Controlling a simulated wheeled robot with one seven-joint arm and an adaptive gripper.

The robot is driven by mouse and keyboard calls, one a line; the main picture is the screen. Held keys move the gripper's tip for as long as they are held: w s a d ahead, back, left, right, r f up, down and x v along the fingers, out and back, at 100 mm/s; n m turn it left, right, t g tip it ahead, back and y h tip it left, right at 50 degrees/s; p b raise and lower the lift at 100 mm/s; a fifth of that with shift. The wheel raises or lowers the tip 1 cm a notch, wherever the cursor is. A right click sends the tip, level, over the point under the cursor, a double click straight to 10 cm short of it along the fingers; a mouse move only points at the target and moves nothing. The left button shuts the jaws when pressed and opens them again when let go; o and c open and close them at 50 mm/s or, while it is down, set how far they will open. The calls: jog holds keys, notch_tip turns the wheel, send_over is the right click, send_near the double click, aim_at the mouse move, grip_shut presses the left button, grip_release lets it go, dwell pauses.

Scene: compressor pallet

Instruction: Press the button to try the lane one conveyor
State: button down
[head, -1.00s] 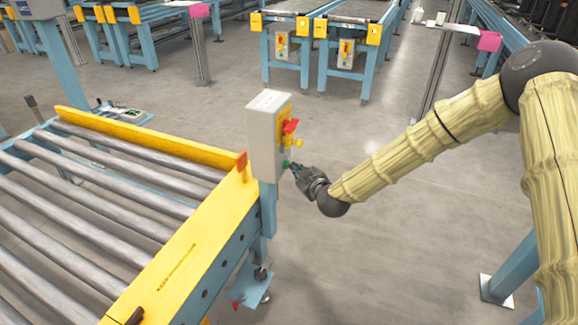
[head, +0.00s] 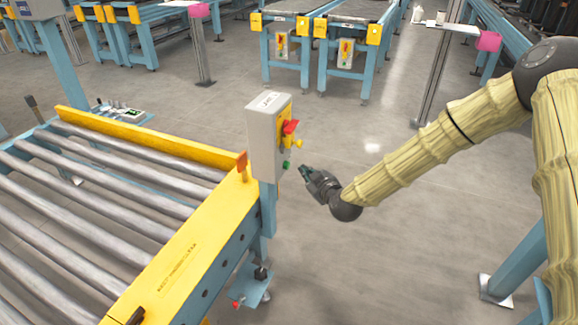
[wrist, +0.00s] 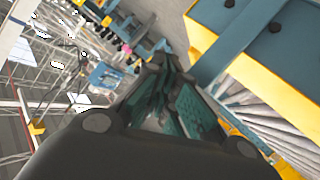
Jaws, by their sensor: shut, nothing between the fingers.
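A light grey control box (head: 266,138) stands on a blue post at the near corner of the roller conveyor (head: 205,245). Its right face carries a yellow plate with a red switch (head: 290,127) and a green button (head: 286,164) below it. My gripper (head: 304,170) is just right of the green button, with a small gap between them. Its fingers are shut and empty. In the wrist view the closed fingers (wrist: 170,85) fill the middle, and the button cannot be made out there. The box label is too small to read.
The conveyor's yellow side rail and blue frame lie below and left of the box. The floor (head: 385,235) right of the box is clear. Further conveyors with small control boxes (head: 346,52) stand at the back.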

jog(key=d, duration=0.1)
jog(key=s+d, duration=0.1)
jog(key=d, duration=0.1)
jog(key=shift+f, duration=0.1)
dwell(0.8)
jog(key=s+d+f+m+g+h, duration=0.1)
jog(key=s+d+f+m+g, duration=0.25)
jog(key=s+f, duration=0.7)
jog(key=s+d+f+m+g+h, duration=0.25)
jog(key=s+d+f, duration=0.35)
jog(key=s, duration=0.7)
jog(key=s+d+f+m+g+h, duration=0.1)
jog(key=s+d+f+m+g, duration=0.15)
jog(key=s+f, duration=0.8)
jog(key=s+d+m+g+h, duration=0.1)
jog(key=s+d+m+g, duration=0.1)
jog(key=s+d, duration=0.5)
jog(key=s+d+m+g+h, duration=0.1)
jog(key=s+d+g+h, duration=0.15)
jog(key=s, duration=0.75)
notch_tip(320, 180, up, 15)
jog(key=y+p, duration=0.1)
jog(key=p, duration=1.4)
jog(key=shift+w+a+f, duration=0.15)
jog(key=shift+w+a, duration=0.15)
jog(key=shift+a, duration=0.1)
